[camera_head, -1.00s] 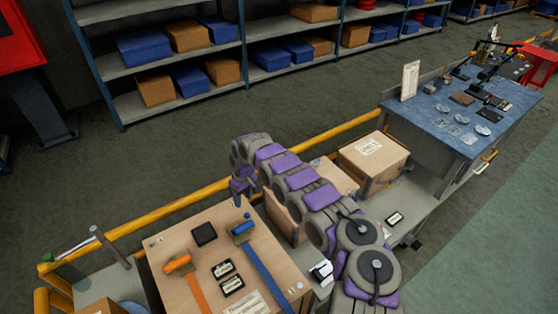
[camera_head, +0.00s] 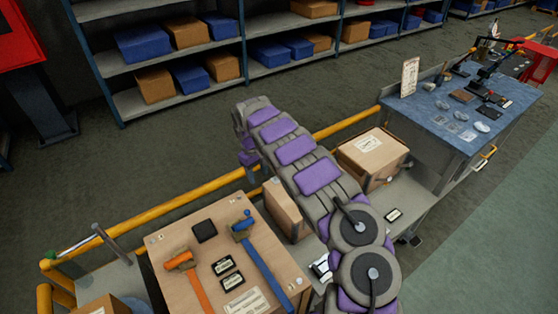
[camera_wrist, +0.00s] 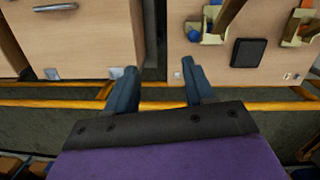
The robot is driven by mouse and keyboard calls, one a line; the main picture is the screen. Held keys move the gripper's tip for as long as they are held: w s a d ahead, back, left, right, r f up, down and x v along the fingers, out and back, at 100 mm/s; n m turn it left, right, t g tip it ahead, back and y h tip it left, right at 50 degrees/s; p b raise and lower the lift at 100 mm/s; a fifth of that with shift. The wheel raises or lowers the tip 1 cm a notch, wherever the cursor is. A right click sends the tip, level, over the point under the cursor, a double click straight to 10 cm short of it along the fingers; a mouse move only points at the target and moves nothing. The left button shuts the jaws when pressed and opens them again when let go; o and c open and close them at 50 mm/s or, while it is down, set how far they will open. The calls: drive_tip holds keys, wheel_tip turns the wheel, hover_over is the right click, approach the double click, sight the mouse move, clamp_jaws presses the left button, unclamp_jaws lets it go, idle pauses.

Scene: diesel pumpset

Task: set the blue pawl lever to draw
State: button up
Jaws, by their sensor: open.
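The blue pawl lever (camera_head: 264,262) is a long blue bar with a blue grip and a brass-coloured bracket at its upper end, on a wooden board (camera_head: 165,240). A small blue ball (camera_head: 247,213) sits just beyond the bracket. In the wrist view the blue ball (camera_wrist: 194,35) and bracket show at the top right, and the lever's lower end is cut off. My gripper (camera_wrist: 160,77) is open and empty, apart from the lever and over the gap between two wooden panels.
An orange lever (camera_head: 190,280) stands left of the blue one. A black square (camera_head: 204,230) and small dark plates (camera_head: 223,265) are also on the board. A yellow rail (camera_head: 190,207) runs behind it. A cardboard box (camera_head: 372,155) and blue-topped bench (camera_head: 450,110) stand right.

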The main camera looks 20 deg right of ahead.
drive_tip(key=s+d+r+m+h, duration=0.2)
drive_tip(key=s+d+r, duration=0.3)
drive_tip(key=r, duration=0.5)
drive_tip(key=shift+s+d+r+g, duration=0.15)
drive_tip(key=shift+s+d+g, duration=0.15)
drive_tip(key=shift+s, duration=0.6)
drive_tip(key=shift+a+m, duration=0.1)
drive_tip(key=shift+m, duration=0.2)
